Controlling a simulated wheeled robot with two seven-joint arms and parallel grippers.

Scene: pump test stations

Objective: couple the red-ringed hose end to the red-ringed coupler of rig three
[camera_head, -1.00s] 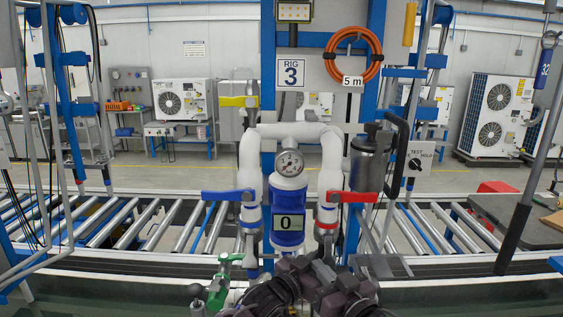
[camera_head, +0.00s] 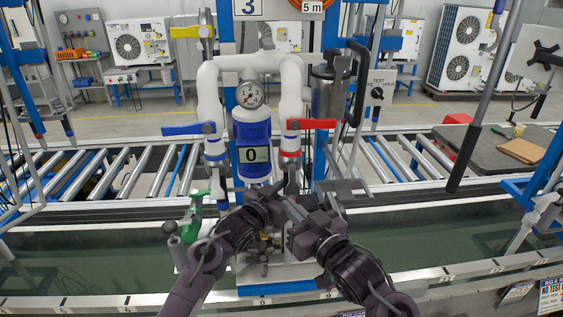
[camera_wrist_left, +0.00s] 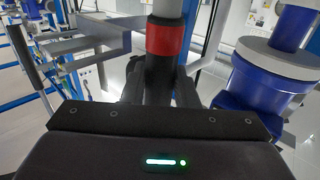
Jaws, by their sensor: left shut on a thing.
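Rig three's red-ringed coupler (camera_head: 290,155) hangs under the right white pipe, below a red lever (camera_head: 312,124). My left gripper (camera_head: 277,203) is just below it, its tips partly hidden. In the left wrist view a red ring (camera_wrist_left: 165,39) shows beyond the black fingers, on a grey and dark cylinder. The left gripper is shut on this piece, which looks like the red-ringed hose end. I cannot tell whether it touches the coupler. My right gripper (camera_head: 300,212) is close beside the left one; its fingertips overlap other parts and its opening is unclear.
The blue pump (camera_head: 252,140) with its gauge (camera_head: 250,95) stands left of the coupler. A blue lever (camera_head: 188,129) and a green-handled valve (camera_head: 198,195) are further left. A dark canister (camera_head: 329,95) is at the right. Roller conveyors run behind; a trough (camera_head: 440,235) lies in front.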

